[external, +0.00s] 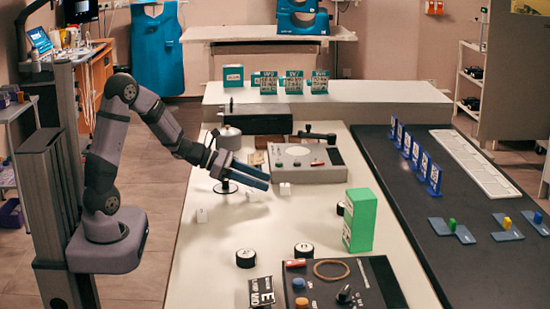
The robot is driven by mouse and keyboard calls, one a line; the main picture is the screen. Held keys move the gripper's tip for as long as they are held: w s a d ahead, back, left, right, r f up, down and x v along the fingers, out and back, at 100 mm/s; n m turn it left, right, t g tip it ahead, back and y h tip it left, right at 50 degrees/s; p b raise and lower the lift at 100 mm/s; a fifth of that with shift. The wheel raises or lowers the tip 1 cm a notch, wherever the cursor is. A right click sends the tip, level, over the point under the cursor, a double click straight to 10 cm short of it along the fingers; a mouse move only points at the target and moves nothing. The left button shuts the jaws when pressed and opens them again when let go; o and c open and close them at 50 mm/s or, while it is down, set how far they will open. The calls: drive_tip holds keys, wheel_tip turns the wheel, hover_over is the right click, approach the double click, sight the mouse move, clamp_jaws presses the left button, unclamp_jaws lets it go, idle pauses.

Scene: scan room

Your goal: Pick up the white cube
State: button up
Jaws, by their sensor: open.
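My gripper (266,181) is open, with its dark blue fingers pointing right and slightly down above the white table (225,259). A small white cube (285,189) stands on the table just right of the fingertips and appears apart from them. Another small pale block (251,195) shows just below the fingers, too small to tell clearly. Nothing is visible between the fingers.
A grey device (312,173) with a handle sits behind the gripper. A green box (359,221) stands to the right. Black round pieces (245,258) and a dark panel (372,280) with knobs lie in front. The table's middle is fairly clear.

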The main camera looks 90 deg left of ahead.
sight(281, 185)
drive_tip(key=shift+r+x, duration=0.2)
drive_tip(key=shift+x, duration=1.55)
drive_tip(key=shift+r+x, duration=0.15)
drive_tip(key=shift+x, duration=1.65)
drive_tip(key=shift+w+a, duration=0.1)
drive_tip(key=shift+a, duration=0.05)
drive_tip(key=c, duration=1.1)
